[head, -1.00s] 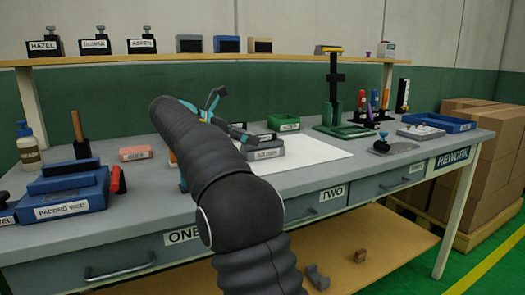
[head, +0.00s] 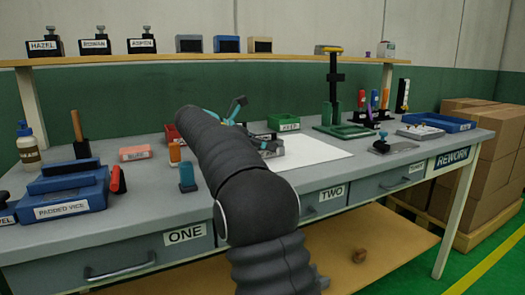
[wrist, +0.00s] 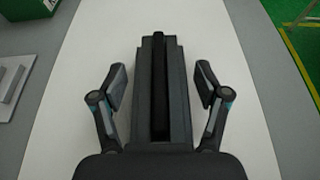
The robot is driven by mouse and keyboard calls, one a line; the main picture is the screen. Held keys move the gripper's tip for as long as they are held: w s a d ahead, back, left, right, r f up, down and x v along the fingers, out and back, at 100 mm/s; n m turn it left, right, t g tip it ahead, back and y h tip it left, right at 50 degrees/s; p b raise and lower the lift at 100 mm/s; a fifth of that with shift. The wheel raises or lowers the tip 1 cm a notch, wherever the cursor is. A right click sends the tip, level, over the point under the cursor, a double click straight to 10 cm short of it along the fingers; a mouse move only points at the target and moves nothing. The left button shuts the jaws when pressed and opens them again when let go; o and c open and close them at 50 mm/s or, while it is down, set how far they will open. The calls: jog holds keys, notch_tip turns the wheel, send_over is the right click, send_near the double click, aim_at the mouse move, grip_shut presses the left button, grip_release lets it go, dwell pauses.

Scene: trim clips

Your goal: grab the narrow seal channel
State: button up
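In the wrist view my gripper (wrist: 160,92) is open. Its two fingers stand apart on either side of a dark grey stepped block with a black strip along its middle (wrist: 160,75), which may be the narrow seal channel. Gaps show between the block and both fingers. A white mat lies beneath. In the head view my gripper (head: 251,127) is over the left end of the mat (head: 312,150). A grey labelled piece (head: 274,149) shows just under it, partly hidden by my arm; its label cannot be read.
A blue upright piece (head: 187,176), an orange piece (head: 174,152) and a padded vice (head: 68,193) are to the left. The mat's right part is clear.

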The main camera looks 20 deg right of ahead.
jog(key=c, duration=0.8)
jog(key=shift+r, duration=0.1)
